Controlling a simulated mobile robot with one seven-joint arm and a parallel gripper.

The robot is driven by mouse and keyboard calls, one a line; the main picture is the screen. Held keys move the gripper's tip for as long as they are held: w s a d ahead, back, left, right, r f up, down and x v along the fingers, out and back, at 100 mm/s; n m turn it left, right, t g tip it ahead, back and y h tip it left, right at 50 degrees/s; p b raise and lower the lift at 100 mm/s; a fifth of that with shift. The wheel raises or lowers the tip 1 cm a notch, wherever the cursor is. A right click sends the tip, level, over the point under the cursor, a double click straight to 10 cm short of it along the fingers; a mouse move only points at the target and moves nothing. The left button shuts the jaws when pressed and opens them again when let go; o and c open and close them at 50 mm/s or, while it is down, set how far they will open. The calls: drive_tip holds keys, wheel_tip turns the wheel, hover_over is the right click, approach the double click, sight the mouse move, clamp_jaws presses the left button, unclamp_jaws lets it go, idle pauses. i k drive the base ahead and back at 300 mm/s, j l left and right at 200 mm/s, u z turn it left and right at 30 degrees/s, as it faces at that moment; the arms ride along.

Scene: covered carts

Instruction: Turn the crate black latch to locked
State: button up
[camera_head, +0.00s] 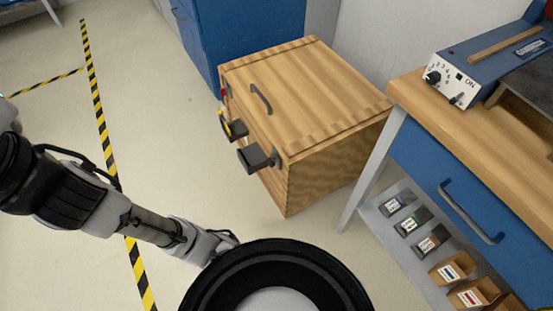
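A wooden crate (330,135) with a closed lid stands on the floor at centre. A dark handle (262,98) sits on its lid. A black blocky part (254,158) sticks out from the crate's left-facing side near the close corner. A second dark part (236,130) with a yellow piece (225,124) is farther back, and a small red piece (223,92) is beyond it. I cannot tell which dark part is the black latch, or its setting. My arm reaches from the left edge to the bottom middle. My gripper is not visible.
A workbench (450,115) with a blue drawer (455,185) and a machine (500,55) stands close on the right. Small bins (452,270) sit on its lower shelf. A blue cabinet (245,40) is behind the crate. The floor left of the crate is clear, with striped tape (100,120).

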sight(271, 162)
drive_tip(key=j+u, duration=0.1)
drive_tip(key=j, duration=0.5)
drive_tip(key=i+j, duration=0.1)
drive_tip(key=j, duration=0.5)
drive_tip(key=j+u, duration=0.15)
drive_tip(key=j, duration=0.45)
